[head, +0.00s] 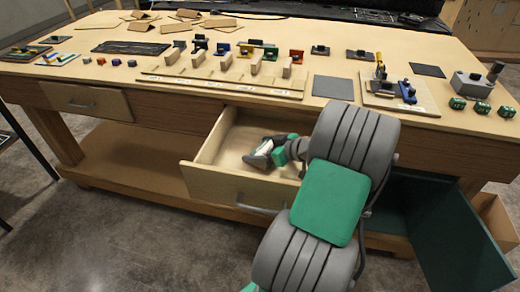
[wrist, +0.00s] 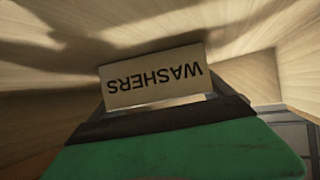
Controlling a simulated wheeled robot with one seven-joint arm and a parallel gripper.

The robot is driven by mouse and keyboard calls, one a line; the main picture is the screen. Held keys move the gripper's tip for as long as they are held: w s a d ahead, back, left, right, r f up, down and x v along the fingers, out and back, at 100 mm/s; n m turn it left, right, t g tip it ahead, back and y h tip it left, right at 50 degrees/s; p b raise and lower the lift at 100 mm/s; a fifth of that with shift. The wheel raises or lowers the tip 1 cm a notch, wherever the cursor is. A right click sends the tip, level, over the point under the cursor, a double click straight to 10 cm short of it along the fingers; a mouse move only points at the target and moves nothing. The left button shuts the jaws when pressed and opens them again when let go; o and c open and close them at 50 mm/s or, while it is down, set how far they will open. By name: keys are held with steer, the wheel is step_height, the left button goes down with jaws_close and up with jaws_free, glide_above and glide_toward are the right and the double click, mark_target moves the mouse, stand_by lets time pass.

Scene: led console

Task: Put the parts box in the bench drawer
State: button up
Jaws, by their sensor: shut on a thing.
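The bench drawer (head: 225,185) is pulled open at the middle of the bench front. My gripper (head: 262,156) is inside it, low and toward its right part. In the wrist view my gripper (wrist: 155,115) is shut on the parts box (wrist: 152,77), a pale box lettered WASHERS, upside down in that picture. In the head view only a small light part of the box shows at the jaws. I cannot tell whether the box touches the drawer floor. The drawer walls surround it in the wrist view.
A second drawer (head: 88,100) at the left is shut. A dark green cabinet door (head: 455,235) stands open at the lower right. The bench top (head: 120,72) carries several small parts, blocks and plates. The left part of the open drawer looks empty.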

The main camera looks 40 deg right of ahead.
mark_target(267, 149)
steer(key=o, duration=1.2)
steer(key=shift+o, duration=0.2)
steer(key=shift+r, duration=0.15)
steer(key=v, duration=0.7)
steer(key=shift+s, duration=0.25)
